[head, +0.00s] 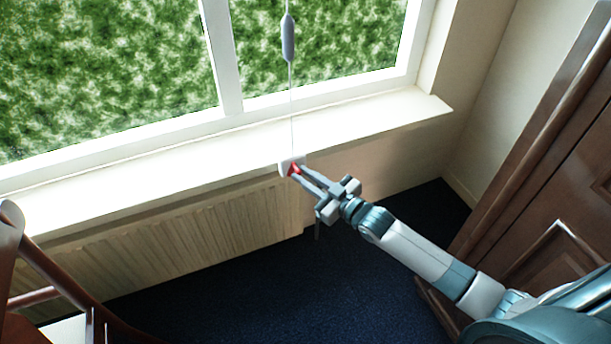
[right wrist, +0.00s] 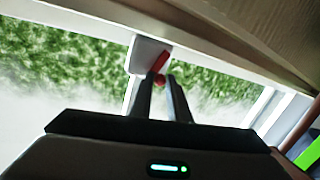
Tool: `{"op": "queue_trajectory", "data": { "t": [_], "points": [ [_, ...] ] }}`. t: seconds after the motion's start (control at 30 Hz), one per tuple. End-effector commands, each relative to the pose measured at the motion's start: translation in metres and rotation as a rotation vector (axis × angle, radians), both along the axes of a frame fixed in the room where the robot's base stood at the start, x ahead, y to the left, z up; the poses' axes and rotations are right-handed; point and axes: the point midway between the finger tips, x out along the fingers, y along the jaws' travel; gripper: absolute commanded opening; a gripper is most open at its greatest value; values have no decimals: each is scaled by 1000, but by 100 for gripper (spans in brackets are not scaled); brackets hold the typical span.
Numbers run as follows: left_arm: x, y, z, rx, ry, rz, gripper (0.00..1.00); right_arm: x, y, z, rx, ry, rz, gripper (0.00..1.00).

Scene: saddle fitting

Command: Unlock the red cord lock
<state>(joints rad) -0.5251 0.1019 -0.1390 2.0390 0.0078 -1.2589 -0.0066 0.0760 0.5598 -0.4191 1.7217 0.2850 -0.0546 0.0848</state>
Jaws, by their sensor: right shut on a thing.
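The red cord lock (head: 294,170) is a small red piece on a white housing (head: 286,165) at the front edge of the windowsill, below the hanging cord. My right gripper (head: 301,171) reaches it from the lower right and is shut on the red piece. In the right wrist view, the red lock (right wrist: 161,62) shows beside the white housing (right wrist: 149,54), with a red tip between the fingertips of my right gripper (right wrist: 161,82). The fingers hide part of the lock. The cord (head: 291,100) runs straight up to a grey cord weight (head: 288,38). My left gripper is not in view.
The white windowsill (head: 390,115) is clear. A ribbed radiator (head: 180,232) is below it. A brown wooden chair (head: 50,262) stands at the lower left, and a brown wooden door or cabinet (head: 550,190) at the right. Dark blue carpet (head: 270,290) between them is free.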

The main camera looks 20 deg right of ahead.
Motion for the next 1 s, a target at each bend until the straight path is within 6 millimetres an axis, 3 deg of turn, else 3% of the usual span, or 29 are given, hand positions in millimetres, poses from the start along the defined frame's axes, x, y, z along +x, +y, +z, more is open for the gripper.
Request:
{"op": "queue_trajectory", "data": {
  "t": [0.1, 0.13, 0.2, 0.67, 1.0],
  "points": [
    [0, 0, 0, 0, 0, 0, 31, 0, 1, 0, 1, 1, 1, 0],
    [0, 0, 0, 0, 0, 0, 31, 0, 1, 0, 1, 1, 1, 23],
    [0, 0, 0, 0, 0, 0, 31, 0, 1, 0, 1, 0, 1, 34],
    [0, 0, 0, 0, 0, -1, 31, -5, -2, 0, 1, 0, 0, 34],
    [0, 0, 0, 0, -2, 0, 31, -41, -18, 2, 1, 3, 1, 34]
  ]
}}
